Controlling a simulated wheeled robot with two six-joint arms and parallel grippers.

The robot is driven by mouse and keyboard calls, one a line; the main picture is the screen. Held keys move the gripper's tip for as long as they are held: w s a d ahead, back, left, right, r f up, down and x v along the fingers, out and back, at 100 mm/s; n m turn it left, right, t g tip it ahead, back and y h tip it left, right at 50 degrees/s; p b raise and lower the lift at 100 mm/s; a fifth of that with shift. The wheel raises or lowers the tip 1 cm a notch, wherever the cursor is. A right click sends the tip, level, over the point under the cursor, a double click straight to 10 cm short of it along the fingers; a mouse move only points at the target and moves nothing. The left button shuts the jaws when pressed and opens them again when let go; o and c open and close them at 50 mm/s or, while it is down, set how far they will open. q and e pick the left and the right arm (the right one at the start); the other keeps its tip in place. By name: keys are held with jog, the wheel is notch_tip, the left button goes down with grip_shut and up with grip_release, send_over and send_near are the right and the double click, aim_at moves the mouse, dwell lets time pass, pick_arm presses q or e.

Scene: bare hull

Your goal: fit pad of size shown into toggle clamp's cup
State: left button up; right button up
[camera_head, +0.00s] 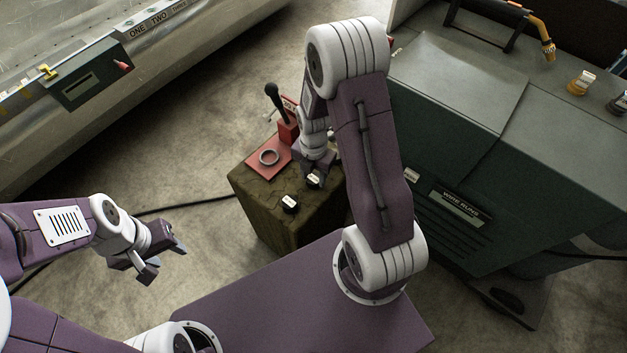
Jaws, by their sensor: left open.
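The red toggle clamp (288,132) with a black handle stands on a crate-like stand (262,199) covered in olive cloth. A ring-shaped cup (268,157) lies on its red base plate. A black pad (289,203) with a white label sits near the stand's front edge. A second labelled pad (313,181) is right at my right gripper (315,174), which points down over the stand. Whether its fingers hold that pad is unclear. The labels are too small to read. My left gripper (165,263) is open and empty, over the floor left of the stand.
A green machine (470,130) stands close on the right of the stand. A metal hull section (150,75) with a "ONE TWO THREE" strip (155,19) and a dark box (88,75) lies at upper left. A black cable (185,207) crosses the floor.

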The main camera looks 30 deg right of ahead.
aim_at(313, 177)
grip_shut()
jog(key=shift+w+r+p, duration=0.1)
jog(key=shift+r+p, duration=0.85)
jog(key=shift+r, duration=1.05)
jog(key=s+d+r+p, duration=0.2)
jog(key=s+d+r, duration=0.4)
jog(key=d, duration=0.4)
jog(key=shift+d+r+p, duration=0.15)
jog(key=shift+r+p, duration=0.25)
jog(key=shift+r, duration=0.1)
